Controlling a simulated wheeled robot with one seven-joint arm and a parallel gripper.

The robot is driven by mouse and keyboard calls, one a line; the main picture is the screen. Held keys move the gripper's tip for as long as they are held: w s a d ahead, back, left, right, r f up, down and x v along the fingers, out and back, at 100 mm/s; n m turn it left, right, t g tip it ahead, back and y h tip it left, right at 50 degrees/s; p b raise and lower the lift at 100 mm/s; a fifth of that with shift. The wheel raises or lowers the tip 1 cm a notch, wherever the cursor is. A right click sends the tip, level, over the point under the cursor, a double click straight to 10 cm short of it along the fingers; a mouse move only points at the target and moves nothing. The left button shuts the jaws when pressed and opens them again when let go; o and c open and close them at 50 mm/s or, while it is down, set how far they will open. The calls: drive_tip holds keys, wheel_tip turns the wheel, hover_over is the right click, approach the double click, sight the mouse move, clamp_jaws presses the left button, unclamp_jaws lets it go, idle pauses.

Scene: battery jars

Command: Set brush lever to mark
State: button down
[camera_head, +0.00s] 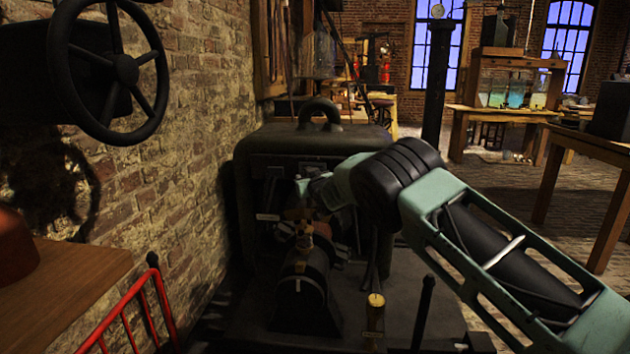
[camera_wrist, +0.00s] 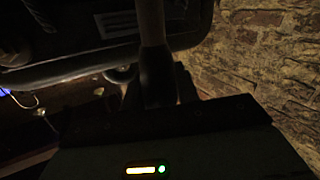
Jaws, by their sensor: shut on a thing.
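The dark dynamo-like machine (camera_head: 310,140) with a ring on top stands against the brick wall in the head view. My gripper (camera_head: 308,192) is at its front, above a copper-brown part and a dark cylinder (camera_head: 300,285). In the wrist view, a pale brownish rod (camera_wrist: 149,22), which looks like the brush lever, runs down to my gripper (camera_wrist: 158,88). My gripper is shut on it. Small pale marks show near the machine's front (camera_head: 268,217), but I cannot tell which one is the lever's mark.
A brass-topped post (camera_head: 376,310) and a dark upright handle (camera_head: 424,305) stand in front on the machine's base. A black handwheel (camera_head: 125,70) is on the wall at left. A red rail (camera_head: 125,318) and wooden bench (camera_head: 65,285) are at lower left.

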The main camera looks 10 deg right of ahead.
drive_tip(key=shift+r, duration=0.1)
drive_tip(key=c, duration=1)
unclamp_jaws()
drive_tip(key=shift+c, duration=0.2)
drive_tip(key=shift+s, duration=0.1)
drive_tip(key=s+d+r+p, duration=0.1)
drive_tip(key=s+d+p, duration=0.1)
drive_tip(key=s, duration=1.5)
drive_tip(key=shift+d, duration=0.25)
drive_tip(key=shift+r, duration=0.15)
